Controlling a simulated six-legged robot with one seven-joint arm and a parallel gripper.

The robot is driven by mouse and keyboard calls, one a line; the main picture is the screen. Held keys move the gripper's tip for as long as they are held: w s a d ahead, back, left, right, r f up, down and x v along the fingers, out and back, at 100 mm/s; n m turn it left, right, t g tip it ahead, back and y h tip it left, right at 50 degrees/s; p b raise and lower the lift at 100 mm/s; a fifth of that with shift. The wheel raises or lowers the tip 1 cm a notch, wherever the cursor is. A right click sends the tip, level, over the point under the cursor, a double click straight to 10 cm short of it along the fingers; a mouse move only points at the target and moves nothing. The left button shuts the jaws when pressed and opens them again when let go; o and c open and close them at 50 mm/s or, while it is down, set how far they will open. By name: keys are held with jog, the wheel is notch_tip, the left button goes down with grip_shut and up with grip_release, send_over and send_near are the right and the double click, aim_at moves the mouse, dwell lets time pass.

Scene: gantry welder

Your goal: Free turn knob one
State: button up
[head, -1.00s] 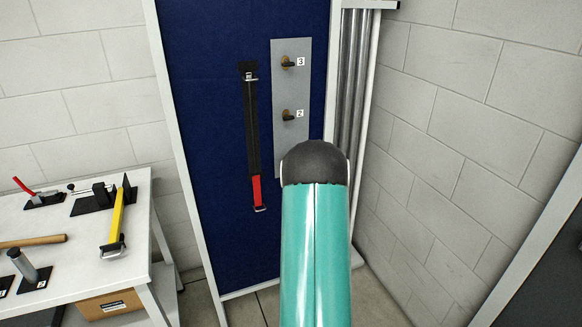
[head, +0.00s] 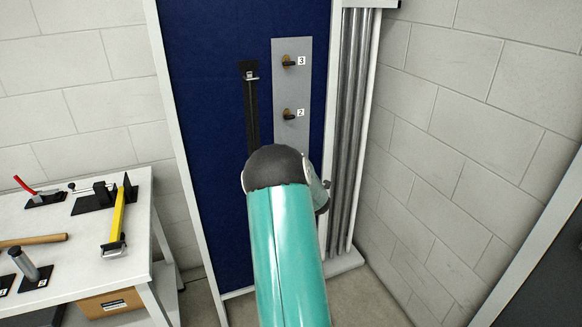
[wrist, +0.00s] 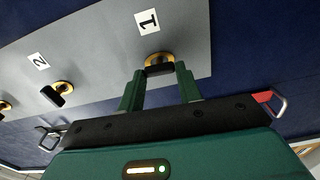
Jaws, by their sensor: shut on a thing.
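Knob one (wrist: 158,60), a dark handle on a brass base, sits below the label "1" (wrist: 147,21) on the grey plate (wrist: 195,45) in the wrist view. My gripper (wrist: 159,76) has its two green fingers on either side of the dark handle and is shut on it. In the head view my teal arm hides knob one and the gripper. Knob two (head: 288,114) and knob three (head: 288,62) show above the arm on the same plate.
A black strap (head: 251,110) hangs on the blue panel (head: 205,150) left of the plate. Grey vertical pipes (head: 350,130) stand to the right. A white table (head: 70,230) with several tools, including a yellow-handled one (head: 118,215), is at the left.

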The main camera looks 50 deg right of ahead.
jog(key=shift+n, duration=0.3)
jog(key=o, duration=1)
jog(key=shift+s, duration=0.1)
jog(key=v, duration=1.3)
jog(key=shift+s+a, duration=0.2)
jog(key=shift+s, duration=0.05)
